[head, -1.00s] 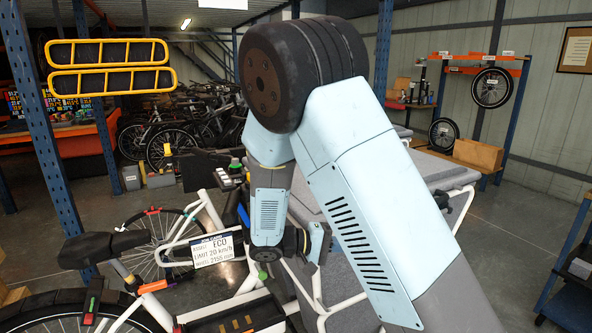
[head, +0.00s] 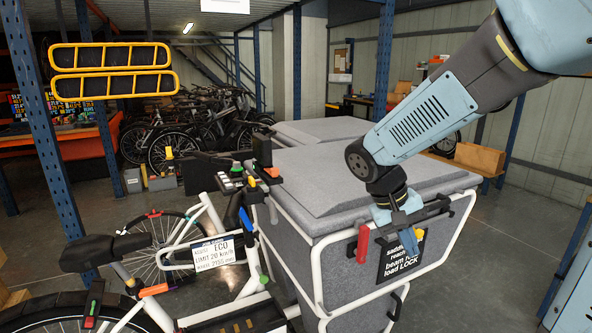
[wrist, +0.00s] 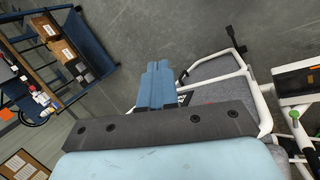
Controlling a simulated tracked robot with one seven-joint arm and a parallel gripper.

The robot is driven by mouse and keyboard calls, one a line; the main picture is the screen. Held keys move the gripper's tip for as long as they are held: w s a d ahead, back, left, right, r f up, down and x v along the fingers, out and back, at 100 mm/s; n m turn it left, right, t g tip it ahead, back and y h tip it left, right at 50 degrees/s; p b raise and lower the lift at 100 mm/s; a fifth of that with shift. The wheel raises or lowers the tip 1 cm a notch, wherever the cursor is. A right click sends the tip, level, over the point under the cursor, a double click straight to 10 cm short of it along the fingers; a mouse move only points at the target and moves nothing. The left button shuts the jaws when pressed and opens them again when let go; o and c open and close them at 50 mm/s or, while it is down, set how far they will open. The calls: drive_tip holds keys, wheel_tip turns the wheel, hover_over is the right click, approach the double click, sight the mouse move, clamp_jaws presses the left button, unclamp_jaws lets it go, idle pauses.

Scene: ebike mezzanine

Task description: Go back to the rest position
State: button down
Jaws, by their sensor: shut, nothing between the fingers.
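My gripper (head: 408,228) hangs from my light-blue arm at the right of the head view. It points down in front of the grey cargo box (head: 345,265), near the white tube rail and a black sign (head: 399,258). The sign's text is partly hidden behind the gripper. The wrist view shows the blue fingers (wrist: 156,82) closed together with nothing between them. Whether the gripper touches the box or rail cannot be told.
A red handle (head: 362,243) sits on the box's rail, left of my gripper. A blue shelf with cardboard boxes (wrist: 62,50) shows in the wrist view. Open floor (head: 498,225) lies right of the box.

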drive_tip(key=s+r+t+y, duration=0.5)
drive_tip(key=s+r+t, duration=0.1)
drive_tip(key=s+r, duration=0.3)
drive_tip(key=shift+s+d+r+t, duration=0.2)
drive_tip(key=shift+s+r+t, duration=0.1)
